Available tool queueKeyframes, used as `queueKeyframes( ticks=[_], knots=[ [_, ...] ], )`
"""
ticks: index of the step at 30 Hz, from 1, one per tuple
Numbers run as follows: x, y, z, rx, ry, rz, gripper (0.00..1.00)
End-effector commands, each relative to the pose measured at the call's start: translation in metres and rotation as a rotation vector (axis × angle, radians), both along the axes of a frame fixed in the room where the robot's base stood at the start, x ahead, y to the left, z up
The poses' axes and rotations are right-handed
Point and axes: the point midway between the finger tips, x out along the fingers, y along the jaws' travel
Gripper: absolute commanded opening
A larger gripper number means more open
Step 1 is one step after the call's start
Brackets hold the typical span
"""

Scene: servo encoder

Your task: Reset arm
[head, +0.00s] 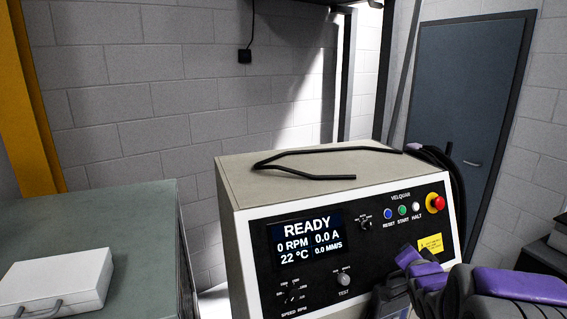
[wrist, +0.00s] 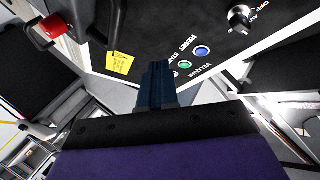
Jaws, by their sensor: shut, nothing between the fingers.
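My gripper shows in the wrist view (wrist: 156,68) as dark blue fingers closed together, with nothing visible between them. In the head view my purple and grey arm is at the lower right, in front of the right part of the control box (head: 260,190). The box front carries a blue RESET button (head: 388,214), a green START button (head: 402,210), a white HALT button (head: 416,207) and a red emergency knob (head: 438,203). Its screen (head: 306,240) reads READY, 0 RPM, 0.0 A, 22 °C. In the wrist view the fingertips appear close to the green button (wrist: 185,65) and blue button (wrist: 202,51); contact cannot be told.
A black cable (head: 305,165) lies on top of the box. A green-grey cabinet (head: 130,215) with a white case (head: 58,282) stands at the left. A yellow post (head: 28,95) is at far left, and a closed blue-grey door (head: 468,100) is at back right.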

Motion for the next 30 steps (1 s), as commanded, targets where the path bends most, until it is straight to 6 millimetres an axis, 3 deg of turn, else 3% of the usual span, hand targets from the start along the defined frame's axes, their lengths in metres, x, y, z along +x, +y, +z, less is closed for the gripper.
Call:
queueKeyframes(
  ticks=[8,14,18,24,27,30],
  knots=[
    [-0.090,0.041,-0.044,-0.168,0.455,0.052,0.00],
    [-0.179,0.081,-0.073,-0.240,0.785,0.198,0.00],
    [-0.252,0.113,-0.088,-0.271,1.007,0.360,0.00],
    [-0.353,0.153,-0.094,-0.290,1.261,0.633,0.00],
    [-0.388,0.165,-0.093,-0.289,1.343,0.741,0.00],
    [-0.410,0.171,-0.092,-0.289,1.389,0.810,0.00]
  ],
)
